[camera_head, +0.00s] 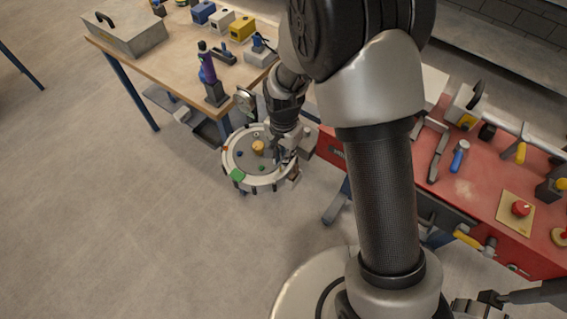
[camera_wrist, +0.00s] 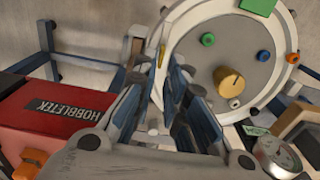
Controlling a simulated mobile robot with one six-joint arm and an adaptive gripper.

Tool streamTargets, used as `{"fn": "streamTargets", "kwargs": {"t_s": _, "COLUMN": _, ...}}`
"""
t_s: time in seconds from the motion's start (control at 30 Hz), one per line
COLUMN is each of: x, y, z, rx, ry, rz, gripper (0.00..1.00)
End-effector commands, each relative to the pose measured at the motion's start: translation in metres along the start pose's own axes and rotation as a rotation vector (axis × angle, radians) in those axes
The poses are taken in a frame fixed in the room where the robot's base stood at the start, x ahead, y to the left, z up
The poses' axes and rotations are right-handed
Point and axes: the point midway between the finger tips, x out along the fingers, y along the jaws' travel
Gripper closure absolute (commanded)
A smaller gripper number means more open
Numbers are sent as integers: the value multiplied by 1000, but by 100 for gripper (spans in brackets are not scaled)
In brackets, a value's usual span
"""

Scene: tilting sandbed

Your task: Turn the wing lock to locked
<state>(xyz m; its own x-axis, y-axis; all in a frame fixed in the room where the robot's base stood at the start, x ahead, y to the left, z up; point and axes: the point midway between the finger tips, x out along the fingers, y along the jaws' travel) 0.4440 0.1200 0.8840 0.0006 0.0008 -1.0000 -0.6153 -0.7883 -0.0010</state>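The tilting sandbed (camera_head: 230,146) is a round grey dish with a pale rim, standing in the gap between two benches. Its face and a yellow knob (camera_wrist: 229,82) show in the wrist view. My gripper (camera_head: 281,157) is at the sandbed's right side, low by the rim. In the wrist view my gripper (camera_wrist: 166,100) has its two dark fingers apart, pointing at the sandbed's side. Small grey parts show between and behind them. I cannot make out the wing lock or its setting; the fingers cover much of that side.
A wooden bench (camera_head: 150,62) with tools is at the upper left. A red bench (camera_head: 470,190) with tools is at the right, close to my arm; its red side (camera_wrist: 50,120) also shows in the wrist view. A round gauge (camera_wrist: 277,155) is at lower right there. Floor at left is clear.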

Motion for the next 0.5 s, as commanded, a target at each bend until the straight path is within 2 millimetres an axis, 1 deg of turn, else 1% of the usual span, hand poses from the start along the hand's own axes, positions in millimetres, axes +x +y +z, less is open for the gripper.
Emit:
{"fn": "streamTargets", "kwargs": {"t_s": 0.03, "x": 11, "y": 0, "z": 0, "rx": 0, "ry": -1, "rz": 2, "gripper": 88}}
{"fn": "streamTargets", "kwargs": {"t_s": 0.2, "x": 27, "y": 0, "z": 0, "rx": 0, "ry": 0, "rz": 0, "gripper": 88}}
{"fn": "streamTargets", "kwargs": {"t_s": 0.3, "x": 31, "y": 0, "z": 0, "rx": 0, "ry": 0, "rz": 0, "gripper": 88}}
{"fn": "streamTargets", "kwargs": {"t_s": 0.5, "x": 32, "y": 0, "z": 0, "rx": 0, "ry": 1, "rz": -1, "gripper": 88}}
